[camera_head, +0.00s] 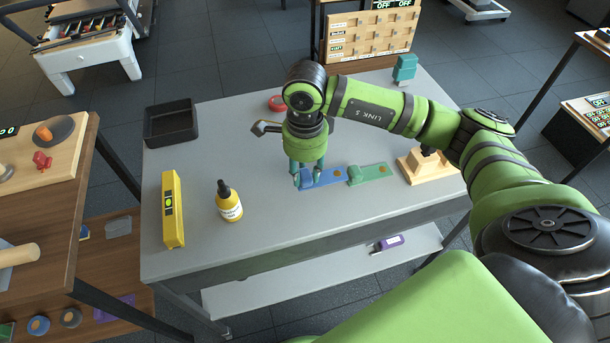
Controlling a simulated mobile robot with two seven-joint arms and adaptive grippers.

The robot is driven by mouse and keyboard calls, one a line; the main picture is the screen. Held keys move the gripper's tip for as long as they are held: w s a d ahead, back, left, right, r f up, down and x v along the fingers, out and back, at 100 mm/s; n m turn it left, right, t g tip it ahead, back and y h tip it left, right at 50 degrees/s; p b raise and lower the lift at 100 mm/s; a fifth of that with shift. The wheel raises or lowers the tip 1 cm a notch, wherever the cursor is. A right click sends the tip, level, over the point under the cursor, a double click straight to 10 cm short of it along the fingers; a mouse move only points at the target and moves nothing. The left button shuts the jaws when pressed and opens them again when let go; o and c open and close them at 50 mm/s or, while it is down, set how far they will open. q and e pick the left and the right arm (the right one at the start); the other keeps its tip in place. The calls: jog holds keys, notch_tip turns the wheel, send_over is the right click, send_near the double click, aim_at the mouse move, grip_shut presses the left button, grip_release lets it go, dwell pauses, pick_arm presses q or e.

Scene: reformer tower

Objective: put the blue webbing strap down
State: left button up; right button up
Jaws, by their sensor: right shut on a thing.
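The blue webbing strap (323,179) is at the middle of the grey table (260,236), with a small tan spot near its right end. My right gripper (307,183) points down over the strap's left end and is shut on it. The fingers partly hide that end. The strap looks to be at or just above the table top; I cannot tell whether it touches. A similar green strap (371,174) lies just to its right. My left gripper is not in view.
A yellow level (173,208), an amber dropper bottle (229,203) and a black tray (171,123) stand to the left. A wooden block (425,167) is at the right, a teal object (404,69) and red ring (277,103) behind.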

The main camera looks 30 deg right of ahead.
notch_tip(320, 180, down, 2)
jog(key=shift+f+p, duration=0.25)
jog(key=shift+p, duration=0.05)
jog(key=shift+f, duration=0.45)
jog(key=o, duration=1)
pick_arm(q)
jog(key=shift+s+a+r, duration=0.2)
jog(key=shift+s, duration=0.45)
pick_arm(e)
jog(key=shift+o, duration=0.2)
jog(key=shift+r, duration=0.1)
jog(key=shift+r, duration=0.15)
pick_arm(q)
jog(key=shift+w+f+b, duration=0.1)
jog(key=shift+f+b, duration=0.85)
jog(key=shift+b, duration=0.2)
pick_arm(e)
notch_tip(320, 180, up, 12)
